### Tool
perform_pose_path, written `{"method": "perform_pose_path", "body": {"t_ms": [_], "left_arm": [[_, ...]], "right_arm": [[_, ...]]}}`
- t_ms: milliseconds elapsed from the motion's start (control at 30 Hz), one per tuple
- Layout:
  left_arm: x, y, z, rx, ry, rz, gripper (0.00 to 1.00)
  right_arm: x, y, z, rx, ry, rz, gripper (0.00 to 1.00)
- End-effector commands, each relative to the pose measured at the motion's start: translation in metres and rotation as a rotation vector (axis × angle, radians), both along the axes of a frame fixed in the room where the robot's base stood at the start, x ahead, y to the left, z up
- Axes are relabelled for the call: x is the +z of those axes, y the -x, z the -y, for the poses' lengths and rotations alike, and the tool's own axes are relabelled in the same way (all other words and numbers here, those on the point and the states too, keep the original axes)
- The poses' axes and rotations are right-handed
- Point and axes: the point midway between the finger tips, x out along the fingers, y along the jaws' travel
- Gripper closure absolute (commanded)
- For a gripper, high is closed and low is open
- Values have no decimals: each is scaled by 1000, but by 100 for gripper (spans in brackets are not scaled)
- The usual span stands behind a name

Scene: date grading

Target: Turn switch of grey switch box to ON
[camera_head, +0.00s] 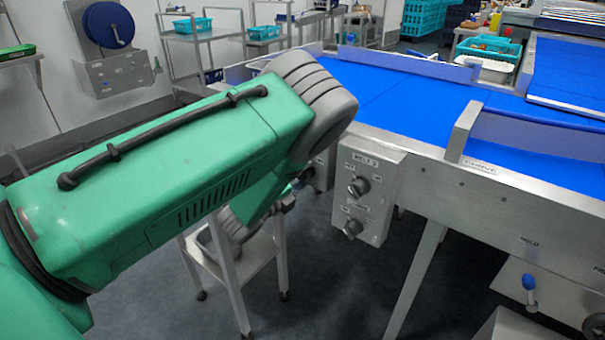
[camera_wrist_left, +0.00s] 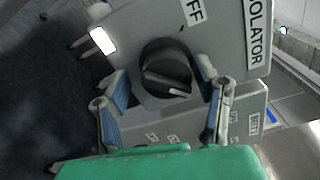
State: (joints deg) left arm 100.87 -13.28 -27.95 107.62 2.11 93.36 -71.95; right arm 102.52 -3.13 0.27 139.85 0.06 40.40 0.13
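In the left wrist view the grey switch box (camera_wrist_left: 222,50) fills the upper middle, with a partly cut-off label reading "OLATOR" and another reading "FF". Its round black switch (camera_wrist_left: 167,72) has a raised grip bar with a pale mark near its lower right end. My left gripper (camera_wrist_left: 160,80) is open, with one blue-padded finger on each side of the switch. A small gap seems to remain on the left; contact on the right is unclear. In the head view my green arm hides most of this box, and the left gripper (camera_head: 291,193) shows only partly. My right gripper is not in view.
A metal stand (camera_head: 258,255) is below my arm. A blue-handled control (camera_head: 529,284) is at lower right.

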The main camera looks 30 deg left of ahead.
Motion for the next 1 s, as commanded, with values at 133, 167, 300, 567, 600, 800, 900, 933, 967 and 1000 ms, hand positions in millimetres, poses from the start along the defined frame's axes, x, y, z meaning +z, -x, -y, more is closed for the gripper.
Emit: {"method": "perform_pose_path", "body": {"t_ms": [133, 167, 300, 567, 600, 800, 900, 933, 967, 1000], "left_arm": [[3, -1, -1, 0, 0, 7, 42], [3, -1, -1, 0, 0, 8, 42], [5, 0, -1, 1, 0, 11, 42], [3, 34, -4, 3, -1, 7, 42], [3, 43, -5, 3, -1, 7, 42], [2, 85, -8, 2, -1, 5, 42], [2, 101, -9, 1, 0, 5, 42], [2, 104, -10, 2, 0, 5, 42], [2, 108, -10, 2, 0, 6, 42], [2, 111, -10, 2, 0, 6, 42]], "right_arm": [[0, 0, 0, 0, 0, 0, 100], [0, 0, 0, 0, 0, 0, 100], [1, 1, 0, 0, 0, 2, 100], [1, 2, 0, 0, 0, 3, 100], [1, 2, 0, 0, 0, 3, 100], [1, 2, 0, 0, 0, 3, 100], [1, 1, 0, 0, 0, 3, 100], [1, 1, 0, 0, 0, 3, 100], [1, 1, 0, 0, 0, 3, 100], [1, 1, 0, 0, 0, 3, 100]]}}
